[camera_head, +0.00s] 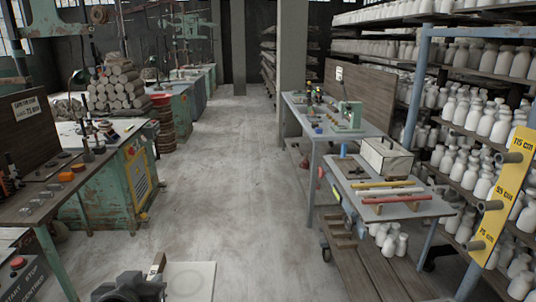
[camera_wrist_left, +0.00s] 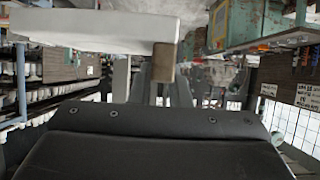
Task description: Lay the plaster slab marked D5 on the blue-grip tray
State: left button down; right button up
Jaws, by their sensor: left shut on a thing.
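My left gripper (camera_head: 130,287) is at the bottom edge of the head view, shut on a pale, flat plaster slab (camera_head: 190,282). The slab extends to the right of the gripper, above the floor, and the frame cuts off its near end. A small marking shows near its left edge, too small to read, so I cannot confirm D5. In the left wrist view the slab (camera_wrist_left: 90,30) crosses the upper left, with a brownish finger (camera_wrist_left: 164,62) against its end. I cannot make out a blue-grip tray for certain. My right gripper is not in view.
At right, a low table (camera_head: 430,208) holds a pale box (camera_head: 386,158), a yellow bar (camera_head: 390,190) and a red bar (camera_head: 385,199). A longer bench (camera_head: 365,128) stands behind it. Bottle-filled shelves line the right; a cluttered workbench (camera_head: 20,205) stands left. The middle floor is clear.

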aim_at(350, 164)
jog(key=i, duration=1.4)
jog(key=i+z, duration=0.25)
jog(key=i, duration=0.2)
jog(key=i+j+z, duration=0.1)
jog(key=i+z, duration=0.15)
jog(key=i, duration=0.15)
jog(key=i+j+z, duration=0.15)
jog(key=i+z, duration=0.15)
jog(key=i, duration=0.15)
jog(key=i+z, duration=0.25)
jog(key=z, duration=0.25)
jog(key=i+z, duration=0.25)
jog(key=z, duration=0.2)
jog(key=i+j+z, duration=0.1)
jog(key=z, duration=0.4)
jog(key=i, duration=0.1)
